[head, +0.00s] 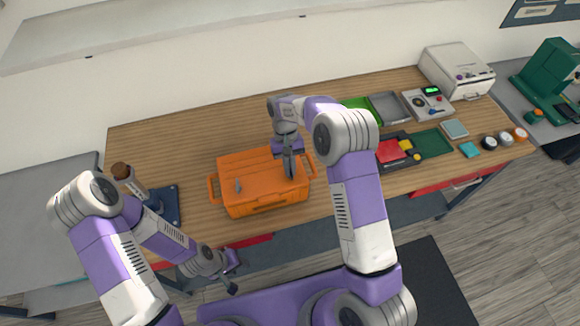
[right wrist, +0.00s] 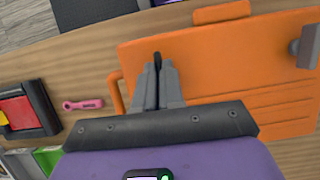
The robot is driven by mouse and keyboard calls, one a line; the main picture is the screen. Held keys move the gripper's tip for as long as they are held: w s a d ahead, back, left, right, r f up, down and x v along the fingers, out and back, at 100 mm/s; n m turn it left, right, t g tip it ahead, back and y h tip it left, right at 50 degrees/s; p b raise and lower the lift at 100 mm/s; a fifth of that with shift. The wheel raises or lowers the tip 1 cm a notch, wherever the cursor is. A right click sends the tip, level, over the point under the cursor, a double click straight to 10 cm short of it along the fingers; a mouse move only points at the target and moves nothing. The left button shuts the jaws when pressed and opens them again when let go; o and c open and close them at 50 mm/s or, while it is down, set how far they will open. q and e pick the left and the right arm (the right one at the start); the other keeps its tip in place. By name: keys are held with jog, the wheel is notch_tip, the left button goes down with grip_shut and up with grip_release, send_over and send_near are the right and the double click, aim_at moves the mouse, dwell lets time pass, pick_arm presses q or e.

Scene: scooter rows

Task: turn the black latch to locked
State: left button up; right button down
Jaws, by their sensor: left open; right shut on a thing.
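An orange case (head: 262,204) with handles lies closed on the wooden table. My right gripper (head: 289,172) points down at the right part of its lid. In the right wrist view its fingers (right wrist: 158,85) are shut on a thin black piece, the black latch (right wrist: 157,60). Most of the latch is hidden between the fingers, so its setting cannot be told. A grey latch (head: 238,186) stands up from the left part of the lid; it also shows in the right wrist view (right wrist: 304,47). My left gripper (head: 232,284) is open and empty, low in front of the table.
A dark blue stand (head: 164,204) with a brown-topped object is left of the case. A pink tool (right wrist: 82,104) lies beside the case. Right of it are a dark tray (head: 385,166) with red and yellow pieces and a green tray (head: 432,143). Bare wood lies behind the case.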

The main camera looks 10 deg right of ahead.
dwell(0.5)
jog(key=c, duration=1.2)
grip_release()
jog(key=shift+c, duration=0.2)
jog(key=v, duration=0.7)
jog(key=shift+r, duration=0.3)
jog(key=shift+a, duration=0.1)
